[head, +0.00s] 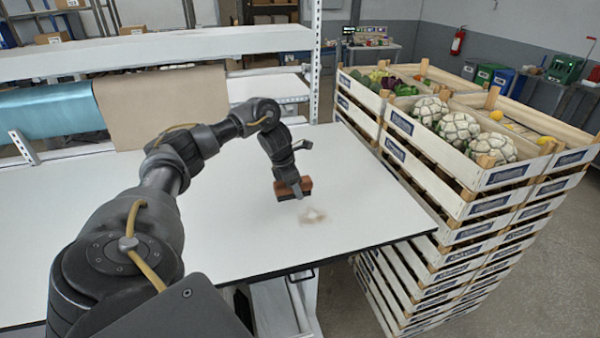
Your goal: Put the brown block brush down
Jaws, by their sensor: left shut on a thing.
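The brown block brush (308,185) is over the white table (370,190), right of the table's middle. It has a reddish-brown top and dark bristles below. My left gripper (297,190) is shut on it from above, and its fingers hide part of the brush. The bristle side is at or very close to the table surface; I cannot tell if it touches. My right gripper is not in view.
A small beige smudge or pile (313,216) lies on the table just in front of the brush. Stacked wooden crates (440,185) with vegetables stand along the table's right side. A shelf with brown paper (160,105) and blue rolls is behind.

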